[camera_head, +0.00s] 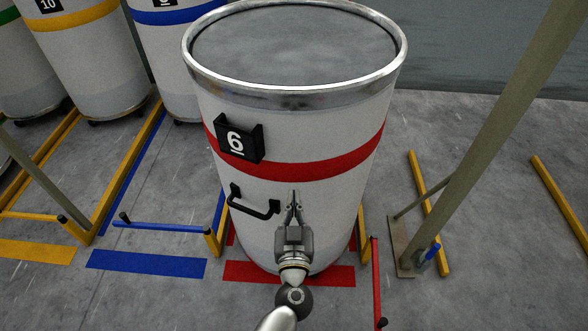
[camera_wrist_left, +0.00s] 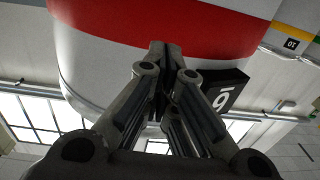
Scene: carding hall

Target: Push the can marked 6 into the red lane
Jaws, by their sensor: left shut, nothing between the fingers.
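The can marked 6 (camera_head: 300,125) is a tall white drum with a metal rim, a red band, a black number plate (camera_head: 238,139) and a black handle (camera_head: 254,203). It stands upright at the red lane, its base just behind the red floor strip (camera_head: 290,274). My left gripper (camera_head: 292,197) is shut and empty, in front of the can below the red band, right of the handle. In the left wrist view the fingertips (camera_wrist_left: 165,48) lie close against the can (camera_wrist_left: 110,72); I cannot tell whether they touch. My right gripper is not in view.
A low red bar (camera_head: 376,283) stands right of the can's base. A slanting post (camera_head: 480,130) on a foot plate (camera_head: 403,248) stands further right. The blue lane (camera_head: 146,264) on the left has a low blue bar (camera_head: 165,227). Other cans (camera_head: 95,60) stand at the back left.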

